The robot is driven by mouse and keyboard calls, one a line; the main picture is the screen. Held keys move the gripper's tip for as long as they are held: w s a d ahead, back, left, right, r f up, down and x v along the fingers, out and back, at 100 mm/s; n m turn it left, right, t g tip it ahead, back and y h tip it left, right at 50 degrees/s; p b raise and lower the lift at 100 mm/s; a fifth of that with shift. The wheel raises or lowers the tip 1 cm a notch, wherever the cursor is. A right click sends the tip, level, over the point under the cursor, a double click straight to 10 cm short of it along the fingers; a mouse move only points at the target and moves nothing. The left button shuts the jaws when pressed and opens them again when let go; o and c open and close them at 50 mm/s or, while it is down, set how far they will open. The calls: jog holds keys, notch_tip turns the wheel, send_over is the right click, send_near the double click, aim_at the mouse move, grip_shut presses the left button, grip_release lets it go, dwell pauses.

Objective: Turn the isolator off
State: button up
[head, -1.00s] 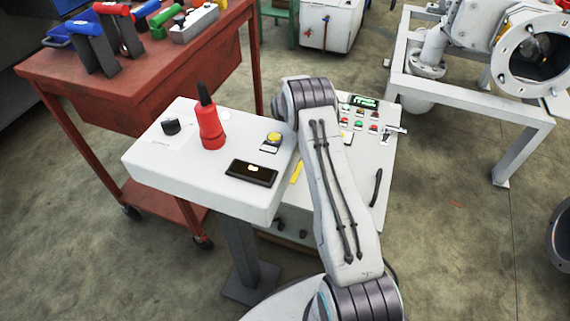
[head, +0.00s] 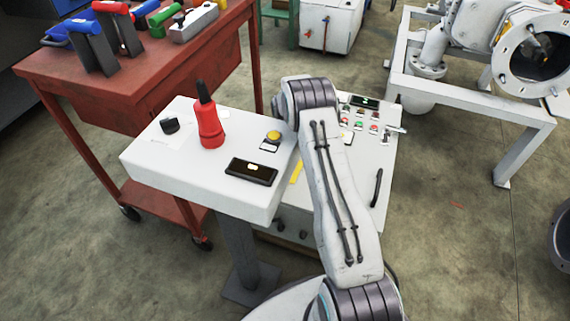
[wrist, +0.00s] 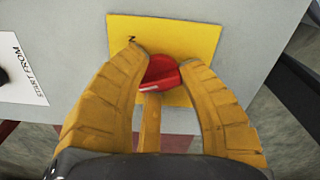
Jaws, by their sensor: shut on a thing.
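The isolator's red knob (wrist: 162,74) sits on a yellow plate (wrist: 190,38) on a grey panel in the wrist view. My gripper (wrist: 164,68) has its two orange-yellow fingers closed around the knob, one on each side. A dark letter shows at the plate's left edge; other markings are hidden. In the head view my arm covers the gripper and knob. A yellow strip (head: 297,172), which looks like part of the plate, shows beside my arm on the light grey cabinet (head: 367,172).
The cabinet has several buttons, a display (head: 364,102) and a black handle (head: 376,187). A white console (head: 195,180) with a red-and-black lever (head: 210,125) stands close left of my arm. A red tool trolley (head: 125,95) is behind.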

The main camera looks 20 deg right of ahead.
jog(key=n, duration=0.4)
jog(key=shift+s+f+n, duration=0.1)
jog(key=shift+f+n, duration=0.05)
jog(key=shift+n, duration=0.15)
dwell(0.4)
jog(key=o, duration=1.2)
notch_tip(320, 180, up, 12)
dwell(0.7)
